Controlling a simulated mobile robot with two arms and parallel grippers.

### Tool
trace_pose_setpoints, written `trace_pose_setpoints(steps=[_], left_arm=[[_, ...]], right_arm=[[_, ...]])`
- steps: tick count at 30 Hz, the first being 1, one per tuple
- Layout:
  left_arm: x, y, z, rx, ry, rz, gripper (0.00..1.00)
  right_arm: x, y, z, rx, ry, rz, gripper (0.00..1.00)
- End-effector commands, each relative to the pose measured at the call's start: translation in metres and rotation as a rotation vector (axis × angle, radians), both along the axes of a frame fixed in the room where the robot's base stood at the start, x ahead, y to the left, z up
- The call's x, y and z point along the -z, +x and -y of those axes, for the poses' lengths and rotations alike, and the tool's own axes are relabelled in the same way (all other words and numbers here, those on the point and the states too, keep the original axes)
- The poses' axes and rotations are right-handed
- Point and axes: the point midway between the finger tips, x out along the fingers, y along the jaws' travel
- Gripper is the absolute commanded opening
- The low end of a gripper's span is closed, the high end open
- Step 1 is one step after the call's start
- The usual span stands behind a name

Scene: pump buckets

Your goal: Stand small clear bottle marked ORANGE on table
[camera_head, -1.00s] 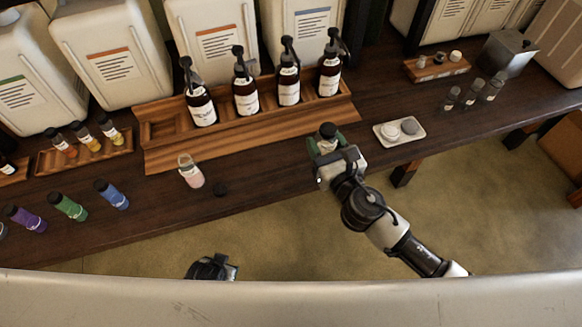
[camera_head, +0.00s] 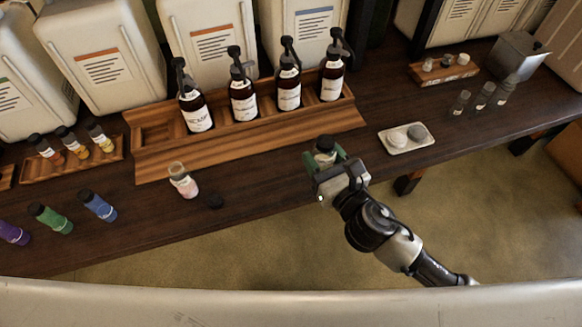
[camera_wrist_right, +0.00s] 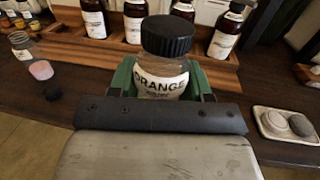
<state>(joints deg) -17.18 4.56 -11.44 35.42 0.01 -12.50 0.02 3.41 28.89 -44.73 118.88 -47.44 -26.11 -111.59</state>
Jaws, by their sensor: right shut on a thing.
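The small clear bottle marked ORANGE (camera_wrist_right: 160,78) has a black ribbed cap and a white label, and is upright in the right wrist view. My right gripper (camera_head: 325,162) is shut on it, with green fingers on both sides. In the head view the bottle (camera_head: 325,147) shows at the front edge of the dark wooden table (camera_head: 265,168). I cannot tell whether its base touches the table; the gripper hides it. My left gripper is not in view now.
An open clear bottle with pink contents (camera_head: 184,182) stands left, with a black cap (camera_head: 210,201) beside it. A white dish (camera_head: 407,138) with two round pieces lies right. Behind is a wooden rack (camera_head: 250,133) of brown pump bottles. Table around the gripper is clear.

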Motion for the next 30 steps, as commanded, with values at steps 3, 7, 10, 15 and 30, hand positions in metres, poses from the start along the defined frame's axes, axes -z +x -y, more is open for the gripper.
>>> trace_pose_setpoints(steps=[3,7,10,15,30], left_arm=[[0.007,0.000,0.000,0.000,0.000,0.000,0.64],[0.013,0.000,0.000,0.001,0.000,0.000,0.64],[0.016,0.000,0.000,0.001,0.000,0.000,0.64],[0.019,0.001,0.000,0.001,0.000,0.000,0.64],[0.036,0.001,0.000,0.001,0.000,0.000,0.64]], right_arm=[[0.018,0.015,-0.026,0.001,0.005,0.001,0.20],[0.033,0.028,-0.047,0.001,0.003,0.001,0.20],[0.041,0.034,-0.057,0.001,0.002,0.001,0.20],[0.048,0.038,-0.063,0.001,0.000,0.001,0.20],[0.083,0.037,-0.062,0.000,0.000,0.001,0.20]])
